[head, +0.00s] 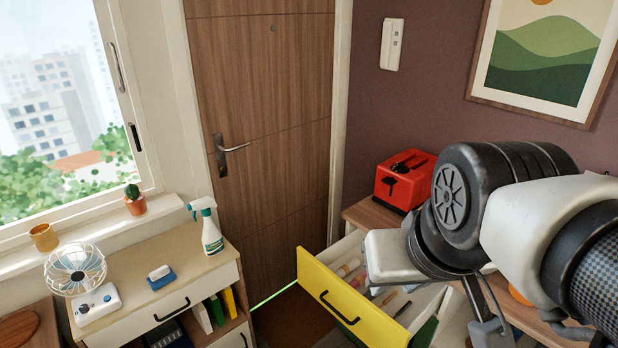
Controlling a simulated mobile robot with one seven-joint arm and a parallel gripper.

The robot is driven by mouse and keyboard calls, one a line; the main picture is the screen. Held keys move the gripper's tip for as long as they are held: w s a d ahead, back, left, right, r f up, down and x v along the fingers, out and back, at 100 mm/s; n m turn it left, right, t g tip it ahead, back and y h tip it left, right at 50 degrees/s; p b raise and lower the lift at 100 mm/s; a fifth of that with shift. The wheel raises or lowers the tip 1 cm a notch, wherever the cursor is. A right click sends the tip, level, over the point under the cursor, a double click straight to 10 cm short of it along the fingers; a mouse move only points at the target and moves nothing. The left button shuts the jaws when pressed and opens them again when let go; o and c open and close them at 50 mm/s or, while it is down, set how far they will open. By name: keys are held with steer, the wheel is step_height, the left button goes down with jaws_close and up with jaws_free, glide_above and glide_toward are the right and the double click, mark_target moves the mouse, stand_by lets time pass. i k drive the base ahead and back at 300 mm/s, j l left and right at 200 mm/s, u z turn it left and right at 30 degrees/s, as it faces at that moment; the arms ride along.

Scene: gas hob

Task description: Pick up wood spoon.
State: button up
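A yellow-fronted drawer (328,298) is pulled open at the lower middle right. My gripper (487,326) shows only in part as dark pieces below the wrist, at the drawer's right side. I cannot make out its fingertips or anything held in them.
A red toaster (402,181) stands on the counter behind the drawer. At left, a cabinet top (150,262) holds a fan (76,270), a blue-and-white brush (161,277) and a spray bottle (208,228). Dark floor shows between the cabinet and drawer, before a wooden door (262,110).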

mark_target(395, 292)
steer(key=i+l+z, duration=0.15)
steer(key=l, duration=0.15)
steer(key=k+l+z, duration=0.1)
steer(key=k, duration=0.45)
steer(key=i, duration=0.6)
steer(key=i+j+z, duration=0.15)
steer(key=z, duration=0.25)
steer(key=j+z, duration=0.4)
steer(key=i+l, duration=0.05)
